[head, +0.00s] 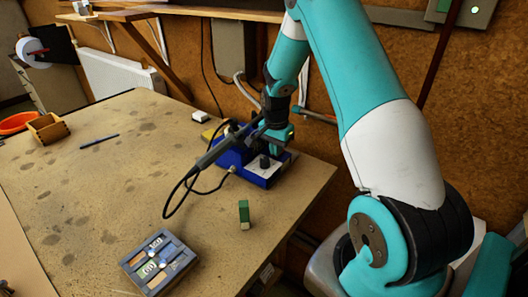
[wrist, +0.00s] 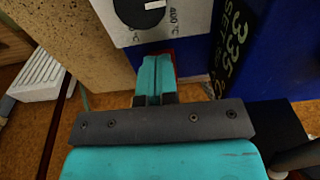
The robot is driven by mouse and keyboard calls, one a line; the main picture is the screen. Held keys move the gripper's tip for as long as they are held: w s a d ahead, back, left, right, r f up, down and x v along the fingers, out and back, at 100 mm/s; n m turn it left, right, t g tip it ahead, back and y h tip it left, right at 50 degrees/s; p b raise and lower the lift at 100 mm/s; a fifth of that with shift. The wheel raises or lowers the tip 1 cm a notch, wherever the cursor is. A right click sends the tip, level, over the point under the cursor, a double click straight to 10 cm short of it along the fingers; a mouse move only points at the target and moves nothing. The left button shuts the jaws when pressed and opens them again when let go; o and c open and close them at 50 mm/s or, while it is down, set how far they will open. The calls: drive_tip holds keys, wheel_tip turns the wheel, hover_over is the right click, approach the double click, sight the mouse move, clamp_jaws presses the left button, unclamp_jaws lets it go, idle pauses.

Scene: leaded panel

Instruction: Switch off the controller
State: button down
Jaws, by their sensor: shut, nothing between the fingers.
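The controller is a blue box (head: 262,176) with a pale panel and a dark round knob (head: 265,162), near the table's right edge. My gripper (head: 281,133) is at the controller's back right side in the head view. In the wrist view my gripper (wrist: 155,75) is shut and empty, its tips over a red part (wrist: 174,58) at the panel's edge. The fingers hide most of that part; I cannot tell its position or whether they touch.
A soldering iron (head: 216,150) with a looping black cable stands at the controller's left. A green-and-white block (head: 244,212) and a grey tray (head: 132,266) are nearer. A wooden box (head: 62,128) and pen (head: 98,141) lie left. The middle of the table is clear.

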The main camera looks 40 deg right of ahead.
drive_tip(key=shift+s+a+f, duration=0.1)
drive_tip(key=shift+s+f, duration=0.05)
drive_tip(key=shift+f, duration=0.3)
drive_tip(key=shift+w+d+r, duration=0.2)
drive_tip(key=shift+d, duration=0.7)
drive_tip(key=shift+r, duration=0.1)
drive_tip(key=shift+r+p, duration=0.35)
drive_tip(key=shift+p, duration=0.2)
wheel_tip(320, 180, up, 14)
drive_tip(key=a, duration=0.1)
drive_tip(key=shift+a+f, duration=0.15)
drive_tip(key=shift+a, duration=0.05)
